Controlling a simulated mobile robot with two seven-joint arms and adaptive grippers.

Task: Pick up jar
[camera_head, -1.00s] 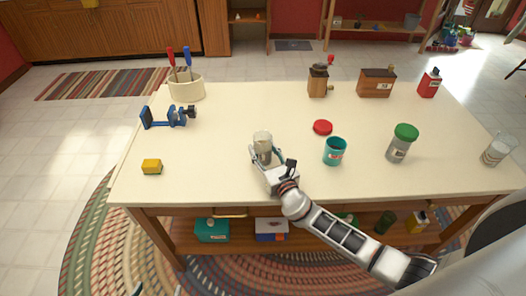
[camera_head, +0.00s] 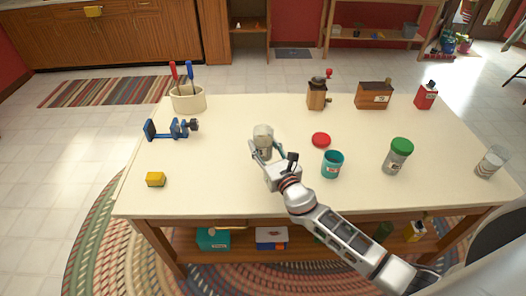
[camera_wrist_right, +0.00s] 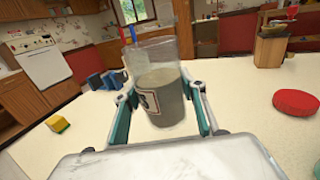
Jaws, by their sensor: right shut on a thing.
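A clear, open glass jar with grey contents and a label is held in my right gripper (camera_head: 266,155). The jar (camera_head: 263,134) stands upright over the middle of the white table (camera_head: 225,185). In the right wrist view, the jar (camera_wrist_right: 158,85) sits between the two teal-edged fingers of the gripper (camera_wrist_right: 165,105), which are closed on its sides. Its base appears raised above the tabletop, though the gap is hard to judge. A red lid (camera_head: 321,140) lies flat to its right; it also shows in the wrist view (camera_wrist_right: 297,103). My left gripper is not in view.
Right of my right gripper are a teal cup (camera_head: 332,165), a green-lidded jar (camera_head: 397,156) and a clear glass (camera_head: 491,162). A grinder (camera_head: 317,95), wooden box (camera_head: 373,95) and red tin (camera_head: 426,97) stand behind.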

